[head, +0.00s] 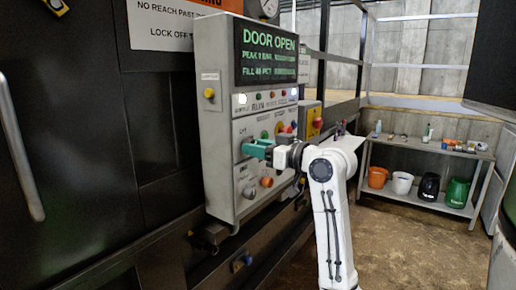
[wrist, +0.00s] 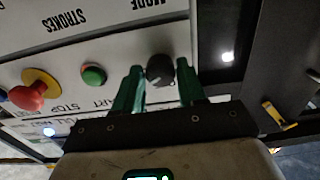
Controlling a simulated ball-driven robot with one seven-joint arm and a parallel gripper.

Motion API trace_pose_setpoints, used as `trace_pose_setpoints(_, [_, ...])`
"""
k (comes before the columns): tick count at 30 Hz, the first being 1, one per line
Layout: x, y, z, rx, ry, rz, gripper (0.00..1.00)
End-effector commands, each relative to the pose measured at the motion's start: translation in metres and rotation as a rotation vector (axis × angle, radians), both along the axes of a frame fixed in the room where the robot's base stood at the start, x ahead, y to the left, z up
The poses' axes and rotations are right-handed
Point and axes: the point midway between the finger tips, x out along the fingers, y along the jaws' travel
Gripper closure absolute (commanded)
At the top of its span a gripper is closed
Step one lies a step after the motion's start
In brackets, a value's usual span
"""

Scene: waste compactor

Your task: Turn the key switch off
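The grey control panel (head: 222,160) stands at the left centre in the head view. My gripper (head: 257,150) is at the left of its lower face, its green fingers in front of the panel. In the wrist view the panel is upside down. There my gripper (wrist: 160,70) is open, with one finger on each side of a round black switch (wrist: 160,69) with a pale mark. Small gaps seem to show between fingers and switch. It appears to be the key switch, but its label is hidden by my gripper, and its setting cannot be read.
A green button (wrist: 93,74) and a red stop button (wrist: 34,93) on yellow sit beside the switch in the wrist view. A lit screen (head: 268,55) reads DOOR OPEN. A shelf (head: 425,150) with buckets stands at the right; floor before it is clear.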

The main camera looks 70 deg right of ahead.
Motion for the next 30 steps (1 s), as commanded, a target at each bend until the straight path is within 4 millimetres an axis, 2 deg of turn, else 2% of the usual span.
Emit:
trace_pose_setpoints(1, [-0.0001, -0.0001, 0.0000, 0.000, 0.000, 0.000, 0.65])
trace_pose_setpoints(11, [-0.0002, -0.0001, -0.0001, 0.000, 0.000, 0.000, 0.95])
trace_pose_setpoints(20, [-0.0002, -0.0001, -0.0025, -0.042, 0.010, 0.000, 0.95])
trace_pose_setpoints(30, [-0.0006, -0.0006, -0.0056, -0.266, 0.062, -0.001, 0.95])
